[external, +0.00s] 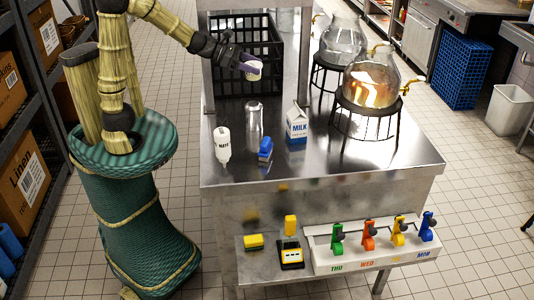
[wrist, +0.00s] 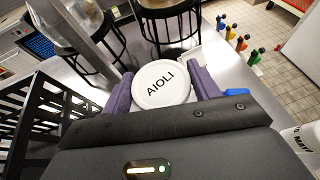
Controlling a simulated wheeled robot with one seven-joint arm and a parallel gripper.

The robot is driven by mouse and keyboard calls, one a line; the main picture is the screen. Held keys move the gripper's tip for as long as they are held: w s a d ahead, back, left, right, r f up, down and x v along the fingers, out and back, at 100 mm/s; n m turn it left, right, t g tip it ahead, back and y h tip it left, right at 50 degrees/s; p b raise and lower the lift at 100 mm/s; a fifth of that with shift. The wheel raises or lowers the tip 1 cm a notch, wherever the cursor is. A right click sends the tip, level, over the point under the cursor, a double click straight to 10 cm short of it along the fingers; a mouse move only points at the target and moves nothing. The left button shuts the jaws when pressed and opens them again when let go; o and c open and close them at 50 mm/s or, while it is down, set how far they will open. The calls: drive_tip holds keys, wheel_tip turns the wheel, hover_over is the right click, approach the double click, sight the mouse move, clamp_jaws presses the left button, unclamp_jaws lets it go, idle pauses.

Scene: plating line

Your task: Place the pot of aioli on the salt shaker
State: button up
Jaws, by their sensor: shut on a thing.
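The pot of aioli (wrist: 162,84) has a round white lid marked AIOLI. My gripper (external: 251,67) is shut on it, with one purple finger on each side, and holds it in the air above the steel table, in front of the black crate. The pot also shows in the external view (external: 253,75), tilted. A shiny, clear-looking cylinder (external: 254,117) stands upright on the table below the pot and apart from it; it looks like the salt shaker, though its detail is too small to be sure. I cannot make it out in the wrist view.
A mayo bottle (external: 223,145), a blue tool (external: 265,150) and a milk carton (external: 297,123) stand near the cylinder. The black crate (external: 232,80) is behind. Glass dispensers (external: 371,80) on black stands are at the right. The table's front strip is clear.

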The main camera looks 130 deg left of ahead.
drive_tip(key=b, duration=0.1)
hover_over(254, 104)
drive_tip(key=shift+s+a+f, duration=0.1)
drive_tip(key=shift+f, duration=1.5)
drive_tip(key=shift+s+f, duration=0.1)
drive_tip(key=shift+f, duration=1.45)
drive_tip(key=shift+f+b, duration=0.5)
drive_tip(key=shift+f, duration=1.35)
drive_tip(key=shift+f, duration=0.2)
drive_tip(key=o, duration=1)
drive_tip(key=shift+r, duration=0.1)
drive_tip(key=shift+r, duration=0.1)
drive_tip(key=b+v, duration=0.1)
drive_tip(key=v, duration=1.1)
